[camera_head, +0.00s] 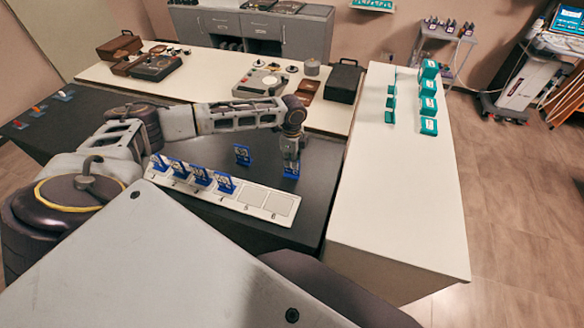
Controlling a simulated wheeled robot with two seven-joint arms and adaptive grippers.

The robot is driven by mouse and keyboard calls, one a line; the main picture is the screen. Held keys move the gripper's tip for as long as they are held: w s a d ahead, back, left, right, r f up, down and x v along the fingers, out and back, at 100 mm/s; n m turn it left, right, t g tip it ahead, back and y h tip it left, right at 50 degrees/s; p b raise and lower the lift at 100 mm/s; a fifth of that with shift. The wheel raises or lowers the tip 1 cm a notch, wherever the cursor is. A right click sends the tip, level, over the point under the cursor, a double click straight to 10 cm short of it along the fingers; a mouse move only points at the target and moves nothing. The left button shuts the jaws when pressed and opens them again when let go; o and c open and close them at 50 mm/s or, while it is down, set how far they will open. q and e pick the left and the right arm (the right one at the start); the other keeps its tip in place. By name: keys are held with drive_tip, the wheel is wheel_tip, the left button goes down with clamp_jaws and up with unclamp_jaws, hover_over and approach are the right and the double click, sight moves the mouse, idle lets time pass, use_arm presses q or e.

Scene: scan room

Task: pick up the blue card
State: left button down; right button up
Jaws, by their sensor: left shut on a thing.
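My left gripper (291,160) points down over the dark tabletop (325,165) and is shut on a blue card (291,174). This card is at or just above the table, behind the right end of a white numbered strip (270,203); I cannot tell if it touches the surface. Another blue card (243,154) stands on the dark tabletop to the left of the gripper. Several blue cards, such as the one at number 4 (225,183), stand on the left part of the strip. The squares numbered 5 and 6 are bare. My right gripper is not in view.
A white counter (395,190) with several teal boxes (428,105) runs along the right. A cream table (205,90) behind holds cases and devices, including a dark box (343,82). Small coloured cards (40,108) stand at the far left.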

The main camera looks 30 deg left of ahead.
use_arm(q)
drive_tip(key=shift+r+b, duration=0.3)
drive_tip(key=shift+r, duration=4.75)
drive_tip(key=shift+f, duration=0.1)
